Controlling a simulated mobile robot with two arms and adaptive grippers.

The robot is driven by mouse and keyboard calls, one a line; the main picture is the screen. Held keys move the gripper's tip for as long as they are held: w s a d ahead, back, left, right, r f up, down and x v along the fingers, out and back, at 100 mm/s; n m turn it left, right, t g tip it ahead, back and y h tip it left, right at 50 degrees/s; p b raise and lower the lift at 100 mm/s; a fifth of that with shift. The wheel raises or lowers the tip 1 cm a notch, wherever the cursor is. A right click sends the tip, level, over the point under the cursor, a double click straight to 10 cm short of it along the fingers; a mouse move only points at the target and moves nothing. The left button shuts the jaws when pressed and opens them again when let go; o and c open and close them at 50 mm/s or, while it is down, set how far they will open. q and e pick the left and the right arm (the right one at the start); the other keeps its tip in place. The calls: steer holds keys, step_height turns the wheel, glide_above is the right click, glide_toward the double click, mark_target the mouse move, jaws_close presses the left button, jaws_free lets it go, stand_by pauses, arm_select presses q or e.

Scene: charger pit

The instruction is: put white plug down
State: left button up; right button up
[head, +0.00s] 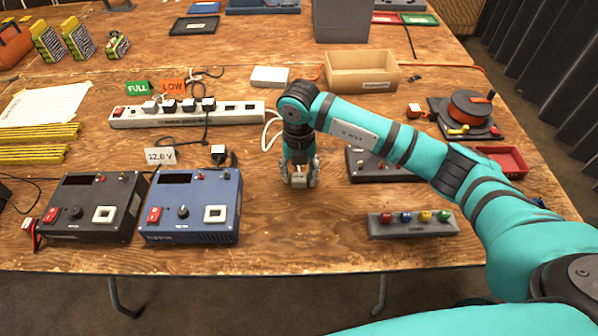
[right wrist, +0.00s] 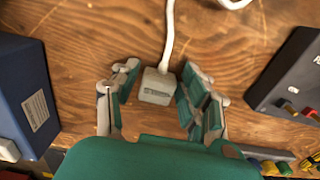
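The white plug (right wrist: 156,88) shows in the right wrist view as a pale block with a white cord running up from it. It sits between the fingers of my right gripper (right wrist: 160,92). The fingers stand apart, with a narrow gap visible on each side of the plug. In the head view my right gripper (head: 300,178) points down low over the bare wood, right of the blue box, and the plug is mostly hidden there. The white cord (head: 268,130) loops behind the gripper. My left gripper is out of view.
A blue box (head: 190,238) and a black box (head: 92,236) stand to the left. A white power strip (head: 188,120) with plugs lies behind. A grey block with coloured knobs (head: 413,227) and a dark box (head: 375,178) stand right. Wood in front of the gripper is clear.

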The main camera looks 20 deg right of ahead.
mark_target(299, 173)
steer(key=shift+o, duration=0.8)
steer(key=shift+r, duration=0.35)
step_height(299, 173, up, 12)
steer(key=shift+f, duration=0.15)
